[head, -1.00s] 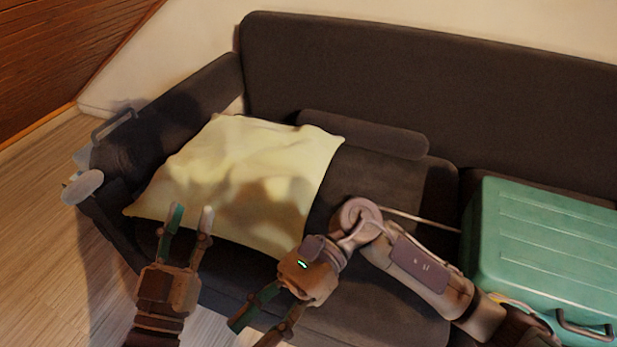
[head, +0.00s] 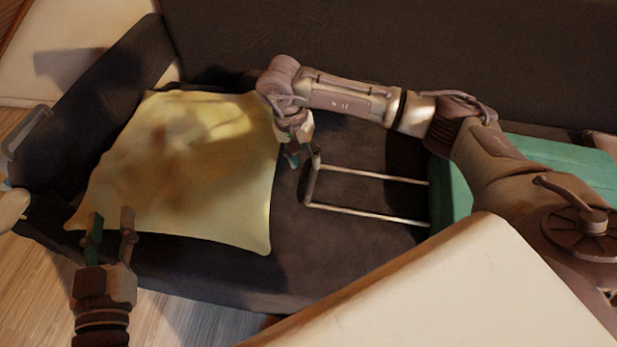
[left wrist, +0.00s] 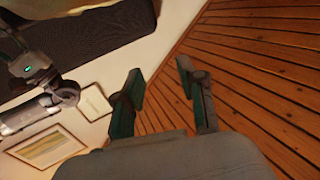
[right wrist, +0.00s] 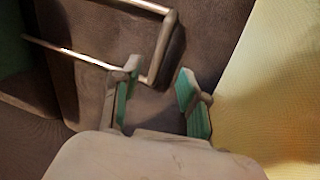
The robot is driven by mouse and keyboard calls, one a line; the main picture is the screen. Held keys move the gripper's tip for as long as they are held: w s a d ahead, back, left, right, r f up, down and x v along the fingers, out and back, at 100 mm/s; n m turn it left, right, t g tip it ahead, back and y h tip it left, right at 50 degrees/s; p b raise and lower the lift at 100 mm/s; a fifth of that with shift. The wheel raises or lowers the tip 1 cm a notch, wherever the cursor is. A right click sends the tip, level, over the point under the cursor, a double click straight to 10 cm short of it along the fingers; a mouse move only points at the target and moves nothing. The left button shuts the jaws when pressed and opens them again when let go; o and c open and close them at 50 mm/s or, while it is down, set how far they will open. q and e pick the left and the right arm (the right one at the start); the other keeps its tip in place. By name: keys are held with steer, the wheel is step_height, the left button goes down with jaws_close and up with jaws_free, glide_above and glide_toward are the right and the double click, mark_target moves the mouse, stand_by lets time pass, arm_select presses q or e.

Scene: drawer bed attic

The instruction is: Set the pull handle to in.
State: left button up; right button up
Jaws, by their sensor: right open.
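The pull handle (head: 313,182) is a U-shaped metal bar with two rods, drawn out to the left from the green suitcase (head: 560,165) lying on the sofa. My right gripper (head: 298,150) is open and empty, beside the far corner of the handle's crossbar in the head view. In the right wrist view the pull handle (right wrist: 164,45) shows close to one finger of the right gripper (right wrist: 158,95); whether they touch I cannot tell. My left gripper (head: 111,232) is open and empty near the sofa's front left, and its open fingers show in the left wrist view (left wrist: 162,95).
A yellow pillow (head: 190,175) lies on the dark sofa (head: 360,262), left of the handle. The sofa's backrest (head: 400,45) rises behind. The seat between pillow and suitcase is clear apart from the handle. Wooden floor (head: 175,320) shows at front left.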

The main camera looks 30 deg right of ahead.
mark_target(310, 180)
steer(key=f, duration=0.4)
steer(key=f+b, duration=0.1)
steer(key=f, duration=0.1)
steer(key=shift+s+d, duration=0.4)
arm_select(q)
step_height(310, 180, up, 7)
steer(key=s+t+h, duration=0.1)
steer(key=t, duration=0.3)
steer(key=shift+s+d+t+h, duration=0.25)
steer(key=shift+d+t+h, duration=0.05)
steer(key=shift+d+t, duration=0.1)
arm_select(e)
steer(key=shift+f, duration=0.4)
jaws_close()
